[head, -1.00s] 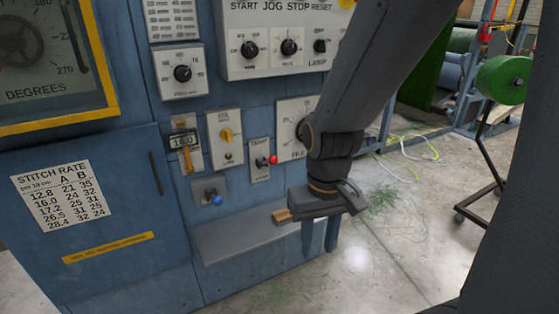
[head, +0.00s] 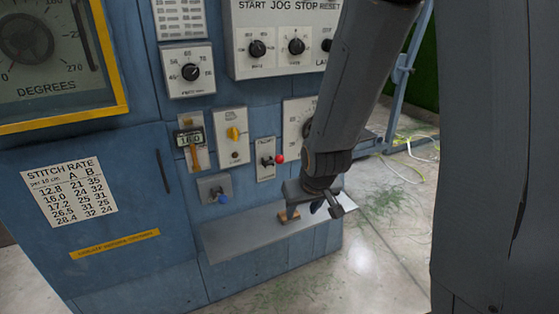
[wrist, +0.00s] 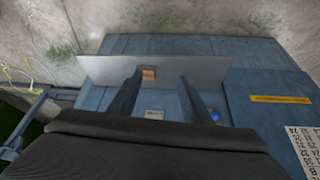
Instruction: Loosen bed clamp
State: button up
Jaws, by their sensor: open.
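I cannot read a label that names the bed clamp in any view. Two small levers sit low on the blue machine front in the head view: one with a blue knob (head: 223,199) on a grey plate, one with a red knob (head: 280,158) on a pale plate. The blue knob also shows in the wrist view (wrist: 215,115). My gripper (head: 322,207) is open and empty, pointing down over the grey shelf, right of and below both levers. In the wrist view its two fingers (wrist: 160,78) stand apart, with a small tan block (wrist: 149,74) seen between them.
The grey shelf (head: 240,236) juts from the machine below the levers. A stitch rate chart (head: 72,192) is at left. Bare floor (head: 385,265) lies to the right.

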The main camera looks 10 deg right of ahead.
jog(key=w+f+t, duration=0.2)
jog(key=w+t, duration=0.2)
jog(key=w, duration=0.7)
jog(key=n+t, duration=0.2)
jog(key=t, duration=0.4)
send_near(281, 162)
jog(key=w+f, duration=0.3)
jog(key=f, duration=0.1)
jog(key=shift+w+r+t+y+p, duration=0.1)
jog(key=shift+w+r+t+p, duration=0.25)
jog(key=shift+w, duration=1.05)
jog(key=shift+w+r+t+y+p, duration=0.15)
jog(key=shift+w+t, duration=0.45)
jog(key=shift+w, duration=0.85)
jog(key=shift+w+r+t+y+p, duration=0.1)
jog(key=shift+w+r+t+p, duration=0.25)
jog(key=shift+w, duration=1.05)
jog(key=shift+f, duration=0.1)
grip_shut()
